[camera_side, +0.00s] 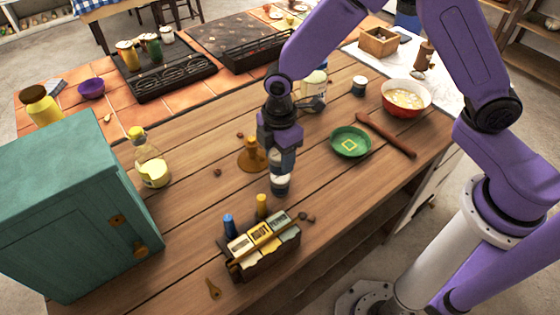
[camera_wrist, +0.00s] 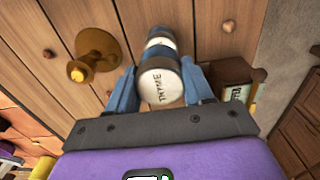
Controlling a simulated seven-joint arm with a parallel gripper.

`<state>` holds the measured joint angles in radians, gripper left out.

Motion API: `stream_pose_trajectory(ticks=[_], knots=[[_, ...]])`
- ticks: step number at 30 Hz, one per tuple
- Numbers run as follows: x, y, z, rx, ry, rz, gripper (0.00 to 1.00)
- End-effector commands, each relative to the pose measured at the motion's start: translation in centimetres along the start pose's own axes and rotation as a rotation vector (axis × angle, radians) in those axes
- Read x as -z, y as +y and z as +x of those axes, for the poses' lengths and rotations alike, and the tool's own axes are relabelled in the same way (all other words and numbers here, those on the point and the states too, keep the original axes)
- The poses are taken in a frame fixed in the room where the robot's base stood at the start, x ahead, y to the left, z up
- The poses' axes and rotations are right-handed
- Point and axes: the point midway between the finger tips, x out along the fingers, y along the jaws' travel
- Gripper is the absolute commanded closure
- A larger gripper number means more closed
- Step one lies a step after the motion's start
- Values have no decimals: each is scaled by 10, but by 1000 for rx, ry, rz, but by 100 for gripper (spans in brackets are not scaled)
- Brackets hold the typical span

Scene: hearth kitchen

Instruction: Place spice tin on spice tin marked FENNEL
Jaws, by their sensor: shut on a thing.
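My gripper (camera_side: 281,157) is over the middle of the wooden table, its fingers pointing down. In the wrist view its blue-grey fingers are shut on a spice tin (camera_wrist: 160,86) whose pale lid reads THYME. Directly below the held tin, a blue and white tin (camera_wrist: 160,36) shows. It also shows in the side view (camera_side: 280,186), in line under the fingers. The two look stacked or nearly so, but I cannot tell whether they touch. No FENNEL lettering is legible. Another small dark tin with a pale lid (camera_side: 359,86) stands farther back.
A brown cone-shaped thing (camera_side: 252,156) stands close to the left. A rack with labelled cards (camera_side: 262,238) stands in front, near the table's front edge. A green plate (camera_side: 350,142), rolling pin (camera_side: 386,134) and red bowl (camera_side: 405,99) are right. A green cabinet (camera_side: 75,205) stands left.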

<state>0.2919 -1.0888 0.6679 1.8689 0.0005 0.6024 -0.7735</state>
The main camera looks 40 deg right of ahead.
Motion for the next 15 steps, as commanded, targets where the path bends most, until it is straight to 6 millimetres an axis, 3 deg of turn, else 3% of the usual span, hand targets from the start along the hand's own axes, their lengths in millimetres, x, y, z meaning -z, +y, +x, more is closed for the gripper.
stream_pose_trajectory(ticks=[5,15], knots=[[-1,-1,22,2,-2,-1,81],[0,-1,25,1,-1,-1,81]])
